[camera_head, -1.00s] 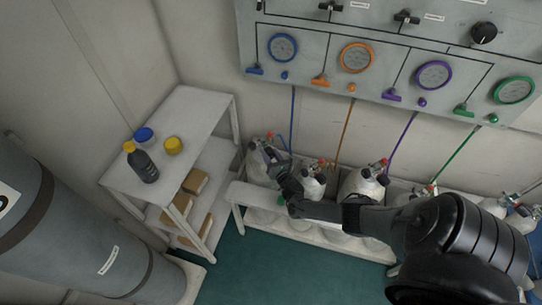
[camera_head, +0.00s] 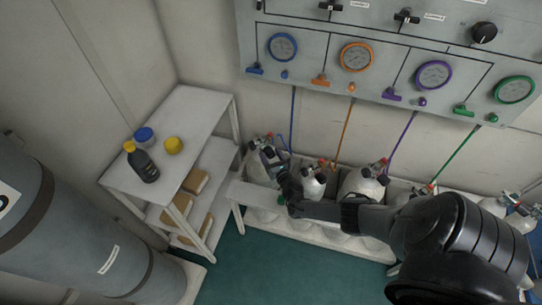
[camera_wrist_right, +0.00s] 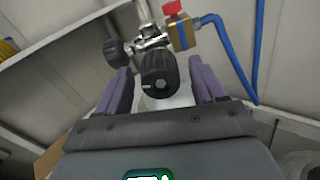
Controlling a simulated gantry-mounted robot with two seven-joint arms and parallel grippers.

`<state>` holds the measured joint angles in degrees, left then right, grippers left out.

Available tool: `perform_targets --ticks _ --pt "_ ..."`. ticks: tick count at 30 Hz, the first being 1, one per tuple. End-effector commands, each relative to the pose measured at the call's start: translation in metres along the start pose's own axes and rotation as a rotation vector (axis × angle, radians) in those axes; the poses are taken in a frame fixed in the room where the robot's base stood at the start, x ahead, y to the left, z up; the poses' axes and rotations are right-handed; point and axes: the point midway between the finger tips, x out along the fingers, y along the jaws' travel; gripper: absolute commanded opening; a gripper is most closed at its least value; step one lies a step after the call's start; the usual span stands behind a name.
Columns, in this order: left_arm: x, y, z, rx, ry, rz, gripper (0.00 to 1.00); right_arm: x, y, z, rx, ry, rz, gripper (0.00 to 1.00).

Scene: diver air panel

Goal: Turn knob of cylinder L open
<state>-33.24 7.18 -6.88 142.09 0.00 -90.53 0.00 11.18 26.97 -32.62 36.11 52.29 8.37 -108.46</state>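The leftmost white cylinder (camera_head: 256,172) stands in the rack, with a red-capped valve and a blue hose at its top. No label on it can be read. My right gripper (camera_head: 269,156) is at this valve. In the right wrist view, its two purple fingers (camera_wrist_right: 163,88) are spread, with a black knob (camera_wrist_right: 159,72) between their tips and visible gaps on both sides. A second black knob (camera_wrist_right: 115,53) sits to the left on the same valve, and a red cap (camera_wrist_right: 172,8) sits above a brass block. My left gripper is not in view.
A white rack (camera_head: 236,193) holds several more cylinders to the right, below my arm. A white shelf table (camera_head: 196,113) with a bottle and jars stands on the left. The gauge panel (camera_head: 320,60) hangs above. A blue hose (camera_wrist_right: 232,55) runs right of the valve.

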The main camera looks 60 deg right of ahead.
Motion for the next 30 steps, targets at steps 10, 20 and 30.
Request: perform_targets --ticks 10,20,30 --pt "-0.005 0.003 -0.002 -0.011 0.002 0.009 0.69 -0.009 0.001 0.001 0.000 0.000 0.001 0.69" --pt "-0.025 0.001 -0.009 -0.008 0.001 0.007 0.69 -0.061 0.001 0.002 0.001 0.004 0.002 0.69" --pt "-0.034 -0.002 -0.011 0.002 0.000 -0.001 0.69 -0.103 0.000 0.001 0.000 0.000 0.001 0.69"
